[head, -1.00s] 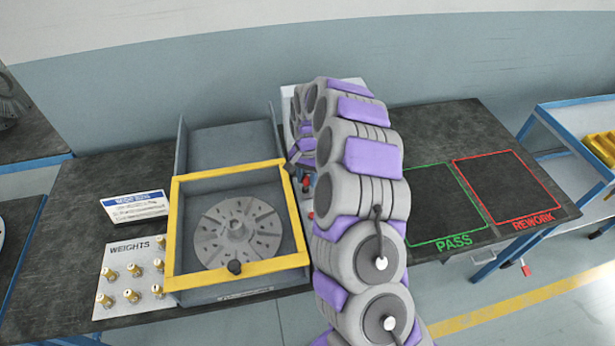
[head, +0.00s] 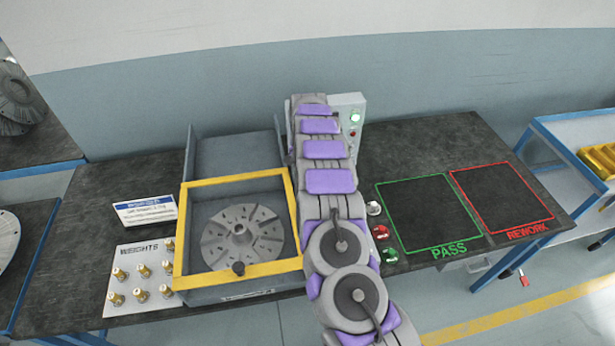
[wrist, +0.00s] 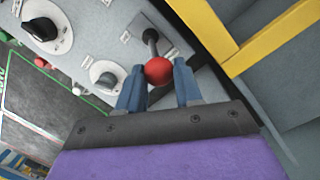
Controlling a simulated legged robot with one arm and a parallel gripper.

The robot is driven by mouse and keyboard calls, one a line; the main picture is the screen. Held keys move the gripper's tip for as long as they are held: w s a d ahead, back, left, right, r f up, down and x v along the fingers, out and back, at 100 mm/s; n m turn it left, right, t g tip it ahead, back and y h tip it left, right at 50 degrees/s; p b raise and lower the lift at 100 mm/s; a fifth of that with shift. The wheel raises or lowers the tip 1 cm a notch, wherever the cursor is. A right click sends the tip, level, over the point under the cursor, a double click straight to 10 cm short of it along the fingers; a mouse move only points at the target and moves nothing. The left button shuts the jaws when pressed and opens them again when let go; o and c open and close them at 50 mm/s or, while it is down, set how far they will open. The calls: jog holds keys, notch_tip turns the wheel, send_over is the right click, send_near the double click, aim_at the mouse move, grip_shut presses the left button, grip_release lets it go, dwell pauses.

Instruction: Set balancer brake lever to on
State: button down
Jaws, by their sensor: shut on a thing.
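The balancer brake lever shows in the wrist view as a dark stem with a red ball knob (wrist: 158,70), set in a slot plate on a light grey panel. My gripper (wrist: 158,78) has its two blue-grey fingers on either side of the red knob, shut on it. In the head view my arm covers the lever and gripper. The balancer (head: 240,230), with a yellow-framed guard and a round slotted rotor inside, stands left of my arm. The lever's position labels are too small to read.
The yellow frame (wrist: 275,38) is close on the other side. Weights (head: 142,270) stand at the left; the PASS area (head: 430,215) and REWORK area (head: 500,195) are empty.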

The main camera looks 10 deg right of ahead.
jog(key=shift+w+f, duration=0.1)
jog(key=shift+w, duration=0.35)
jog(key=shift+w+a, duration=0.1)
jog(key=shift+w, duration=0.15)
jog(key=c, duration=1.2)
grip_release()
jog(key=o, duration=0.3)
jog(key=shift+w+f, duration=0.3)
jog(key=shift+w, duration=0.05)
jog(key=shift+o, duration=0.6)
jog(key=shift+s+a+r, duration=0.1)
jog(key=shift+s, duration=0.05)
